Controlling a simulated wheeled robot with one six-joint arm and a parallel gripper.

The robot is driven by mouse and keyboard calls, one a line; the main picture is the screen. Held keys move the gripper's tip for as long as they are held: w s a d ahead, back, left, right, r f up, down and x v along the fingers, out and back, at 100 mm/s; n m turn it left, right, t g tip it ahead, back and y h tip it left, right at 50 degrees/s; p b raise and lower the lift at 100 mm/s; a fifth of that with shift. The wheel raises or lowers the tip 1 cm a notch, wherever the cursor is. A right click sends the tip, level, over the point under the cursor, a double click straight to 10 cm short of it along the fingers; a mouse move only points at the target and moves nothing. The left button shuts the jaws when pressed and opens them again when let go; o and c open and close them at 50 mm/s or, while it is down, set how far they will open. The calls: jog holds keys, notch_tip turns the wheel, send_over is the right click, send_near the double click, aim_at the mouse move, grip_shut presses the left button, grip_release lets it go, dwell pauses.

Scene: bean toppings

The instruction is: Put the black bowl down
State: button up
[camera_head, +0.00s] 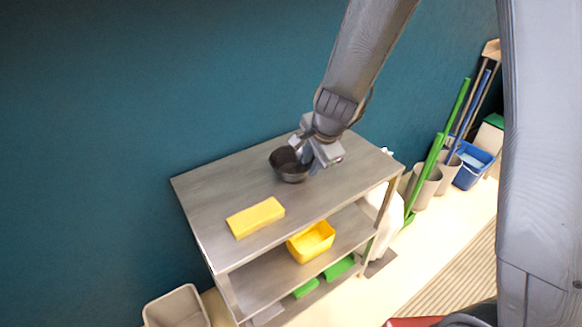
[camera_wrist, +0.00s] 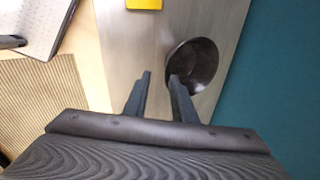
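My gripper (camera_head: 309,158) is at the bowl's right side in the head view. In the wrist view the bowl (camera_wrist: 205,62) lies just ahead of my fingers (camera_wrist: 160,75). Whether either finger touches the bowl I cannot tell.
A yellow block (camera_head: 256,217) lies on the cart top, left of the bowl. A yellow bin (camera_head: 311,242) stands on the shelf below. The teal wall (camera_head: 110,100) is close behind the cart. Grey bins and a blue bucket (camera_head: 472,165) stand on the floor at right.

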aim_at(300, 174)
jog(key=shift+m, duration=0.8)
jog(key=b+x, duration=0.2)
jog(key=x, duration=0.1)
jog(key=b+x, duration=0.1)
jog(key=x, duration=0.2)
jog(key=w+a+b+x, duration=0.1)
jog(key=b+x, duration=0.1)
jog(key=x, duration=0.1)
jog(key=shift+r+b, duration=0.1)
jog(key=shift+b, duration=0.2)
jog(key=shift+r, duration=0.1)
grip_shut()
